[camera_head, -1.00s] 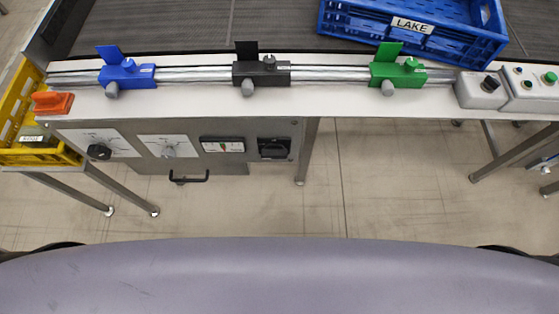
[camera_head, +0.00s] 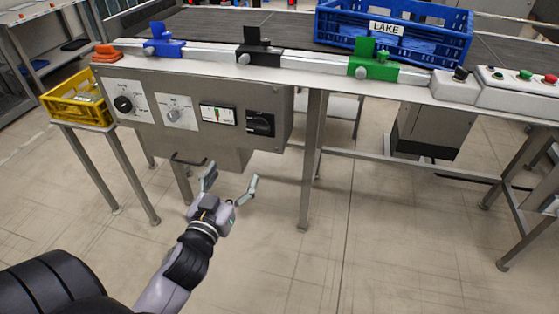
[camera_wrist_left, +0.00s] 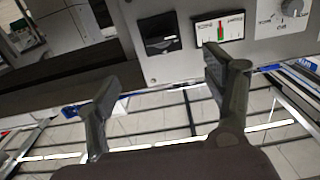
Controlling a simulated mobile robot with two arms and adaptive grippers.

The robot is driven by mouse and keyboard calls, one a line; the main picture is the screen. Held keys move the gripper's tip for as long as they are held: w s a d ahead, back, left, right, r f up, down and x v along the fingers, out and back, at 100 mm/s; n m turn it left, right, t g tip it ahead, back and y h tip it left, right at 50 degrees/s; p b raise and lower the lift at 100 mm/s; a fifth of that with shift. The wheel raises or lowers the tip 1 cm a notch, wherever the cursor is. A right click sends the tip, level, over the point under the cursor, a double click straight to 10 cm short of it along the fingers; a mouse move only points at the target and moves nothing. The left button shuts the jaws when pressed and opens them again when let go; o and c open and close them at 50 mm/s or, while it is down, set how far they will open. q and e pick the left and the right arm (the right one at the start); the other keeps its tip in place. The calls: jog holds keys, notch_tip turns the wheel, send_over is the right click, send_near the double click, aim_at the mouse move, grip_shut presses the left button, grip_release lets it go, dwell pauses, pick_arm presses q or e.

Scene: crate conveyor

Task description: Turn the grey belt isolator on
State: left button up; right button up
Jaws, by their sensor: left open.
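The grey control panel (camera_head: 282,112) under the conveyor carries a grey round knob (camera_head: 176,115) on a white plate and, farther right, a black square rotary switch (camera_head: 260,124). I cannot read which is labelled belt isolator. In the left wrist view, the black switch (camera_wrist_left: 160,34) is ahead at upper middle, and the grey knob (camera_wrist_left: 292,7) is at the top right corner, partly cut off. My left gripper (camera_head: 231,182) is open and empty, apart from and below the panel. My right gripper is not in view.
The panel also has a black knob (camera_head: 124,104), a meter (camera_head: 218,115) and a black handle (camera_head: 188,160) below. A table leg (camera_head: 312,160) stands right of the panel. A yellow crate (camera_head: 80,102) is at left, a blue crate (camera_head: 330,27) on the belt.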

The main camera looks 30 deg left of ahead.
pick_arm(q)
jog(key=r, duration=0.1)
send_near(257, 130)
jog(key=x, duration=0.8)
jog(key=shift+w+a+f+b, duration=0.1)
jog(key=shift+w+b, duration=0.2)
jog(key=shift+w+a, duration=0.1)
jog(key=shift+w, duration=0.3)
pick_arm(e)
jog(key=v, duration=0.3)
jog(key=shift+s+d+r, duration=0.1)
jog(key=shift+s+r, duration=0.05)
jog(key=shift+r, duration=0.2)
pick_arm(q)
jog(key=shift+c, duration=0.5)
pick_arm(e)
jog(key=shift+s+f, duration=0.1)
pick_arm(q)
jog(key=c, duration=1.1)
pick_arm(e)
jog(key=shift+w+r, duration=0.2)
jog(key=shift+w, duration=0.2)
